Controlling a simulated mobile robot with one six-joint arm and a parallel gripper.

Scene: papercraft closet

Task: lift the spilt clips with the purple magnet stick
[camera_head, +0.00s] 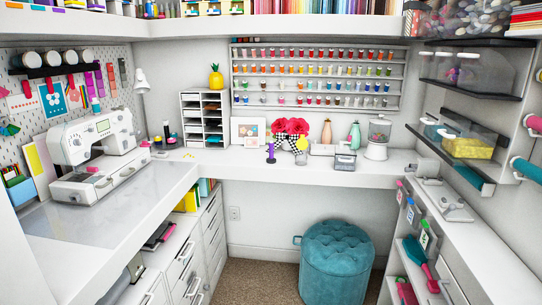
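A small upright purple object (271,153) stands on the back counter, left of the flower vase. It looks like the magnet stick, but it is too small to be sure. A few tiny yellow bits (188,155) lie on the counter at the back left corner, in front of the white paper sorter. They may be the spilt clips; their shape cannot be made out. My gripper is not in view.
The white back counter (235,160) has free room left of the purple object. A teal stool (337,260) stands below.

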